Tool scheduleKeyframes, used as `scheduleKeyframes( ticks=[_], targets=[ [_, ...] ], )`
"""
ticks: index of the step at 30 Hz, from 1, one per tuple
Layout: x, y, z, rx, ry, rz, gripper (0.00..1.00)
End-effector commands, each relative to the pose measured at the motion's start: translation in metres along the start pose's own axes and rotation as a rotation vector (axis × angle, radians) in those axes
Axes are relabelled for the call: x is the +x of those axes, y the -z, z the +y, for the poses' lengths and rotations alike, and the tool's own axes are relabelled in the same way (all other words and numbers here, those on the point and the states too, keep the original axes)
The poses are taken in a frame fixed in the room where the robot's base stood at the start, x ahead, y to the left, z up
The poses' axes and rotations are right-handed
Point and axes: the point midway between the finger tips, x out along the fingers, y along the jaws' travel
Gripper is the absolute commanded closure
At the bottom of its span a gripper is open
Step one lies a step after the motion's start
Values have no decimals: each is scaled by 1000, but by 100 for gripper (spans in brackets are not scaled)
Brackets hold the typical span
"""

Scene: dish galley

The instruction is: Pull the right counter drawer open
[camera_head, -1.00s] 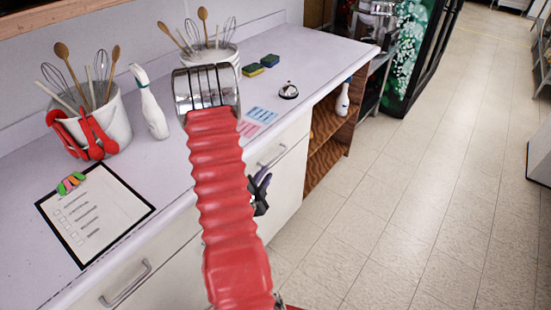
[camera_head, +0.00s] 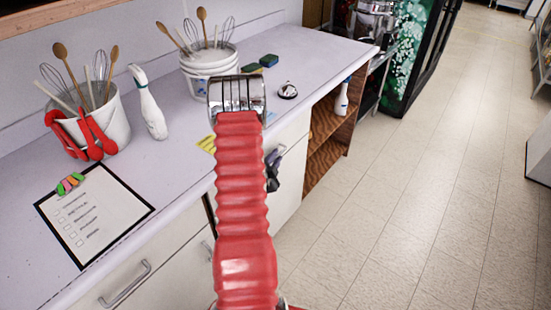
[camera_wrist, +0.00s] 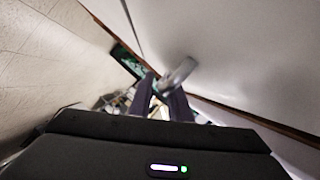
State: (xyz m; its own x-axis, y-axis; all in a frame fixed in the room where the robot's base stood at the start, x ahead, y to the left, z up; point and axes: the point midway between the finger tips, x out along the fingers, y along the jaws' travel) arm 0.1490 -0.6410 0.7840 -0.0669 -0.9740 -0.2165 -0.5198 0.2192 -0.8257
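The right counter drawer (camera_head: 293,132) has a white front, partly hidden in the head view behind my red arm and gripper. My gripper (camera_head: 274,166) is dark and close in front of that drawer front. In the wrist view, the silver bar handle (camera_wrist: 180,72) slants by the fingertips of my gripper (camera_wrist: 160,92). The handle's lower end lies between the tips or just beyond them. A gap shows between the fingers. Whether they touch the handle I cannot tell. How far the drawer stands out is hidden by my arm.
The left drawer (camera_head: 165,262) has its own bar handle. On the counter are a clipboard (camera_head: 94,215), utensil buckets (camera_head: 104,124), a white bottle (camera_head: 152,112), sponges (camera_head: 268,61) and a bell (camera_head: 288,91). A wooden open shelf (camera_head: 322,150) stands right. The tiled floor (camera_head: 410,190) is clear.

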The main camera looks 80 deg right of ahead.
Motion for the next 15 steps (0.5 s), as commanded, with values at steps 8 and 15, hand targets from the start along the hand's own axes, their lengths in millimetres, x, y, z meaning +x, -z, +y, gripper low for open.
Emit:
scheduleKeyframes(
  ticks=[8,15],
  targets=[
    [0,0,0,0,1,0,86],
    [0,-1,0,0,1,-1,100]
  ],
)
